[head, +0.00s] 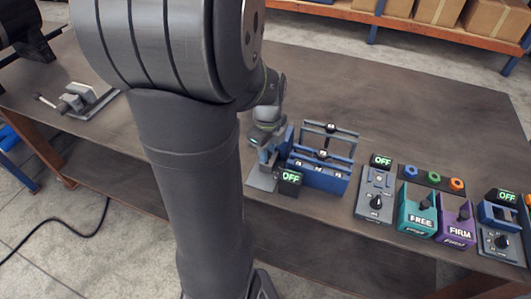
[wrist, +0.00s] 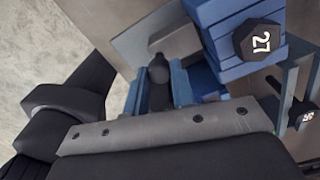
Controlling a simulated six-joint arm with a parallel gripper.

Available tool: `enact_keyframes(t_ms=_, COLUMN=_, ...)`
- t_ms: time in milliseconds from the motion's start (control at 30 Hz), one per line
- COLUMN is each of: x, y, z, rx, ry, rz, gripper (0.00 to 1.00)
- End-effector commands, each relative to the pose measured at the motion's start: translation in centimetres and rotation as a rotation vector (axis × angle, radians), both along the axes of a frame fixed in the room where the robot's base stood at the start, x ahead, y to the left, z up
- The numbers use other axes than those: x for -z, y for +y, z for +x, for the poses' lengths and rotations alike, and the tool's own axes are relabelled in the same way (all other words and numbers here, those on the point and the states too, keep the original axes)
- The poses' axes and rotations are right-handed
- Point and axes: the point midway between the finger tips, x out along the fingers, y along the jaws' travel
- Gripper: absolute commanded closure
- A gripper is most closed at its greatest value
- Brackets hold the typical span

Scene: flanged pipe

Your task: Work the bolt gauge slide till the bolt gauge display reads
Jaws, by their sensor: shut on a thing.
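The bolt gauge stands at the table's front edge in the head view, with its display (head: 290,177) reading OFF. A grey plate beside it also shows in the wrist view (wrist: 145,38). My gripper (head: 266,152) is low at the left end of the blue bolt rack (head: 318,176), beside the gauge. In the wrist view my gripper (wrist: 157,90) is shut, with blue finger parts either side of a dark rounded knob (wrist: 158,70), which looks like the slide's handle. The rest of the slide is hidden.
A bolt head marked 27 (wrist: 260,42) is close to my gripper. Right of the rack stand a grey dial unit (head: 375,195), a teal FREE box (head: 418,212) and a purple FIRM box (head: 455,220). A grey fixture (head: 85,98) lies far left. The table behind is clear.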

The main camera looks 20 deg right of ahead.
Motion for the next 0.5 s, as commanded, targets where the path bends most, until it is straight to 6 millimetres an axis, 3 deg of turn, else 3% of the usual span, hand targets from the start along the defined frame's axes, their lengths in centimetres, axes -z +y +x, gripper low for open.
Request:
enact_keyframes(t_ms=300, x=-0.06, y=-0.49, z=0.50, rx=0.000, ry=-0.002, rz=-0.001, gripper=1.00)
enact_keyframes(t_ms=333, x=-0.06, y=-0.49, z=0.50, rx=0.000, ry=-0.002, rz=-0.001, gripper=0.71)
enact_keyframes(t_ms=400, x=-0.05, y=-0.49, z=0.49, rx=0.000, ry=-0.002, rz=-0.001, gripper=0.58)
enact_keyframes(t_ms=500, x=-0.04, y=-0.48, z=0.49, rx=0.000, ry=-0.002, rz=-0.001, gripper=0.55)
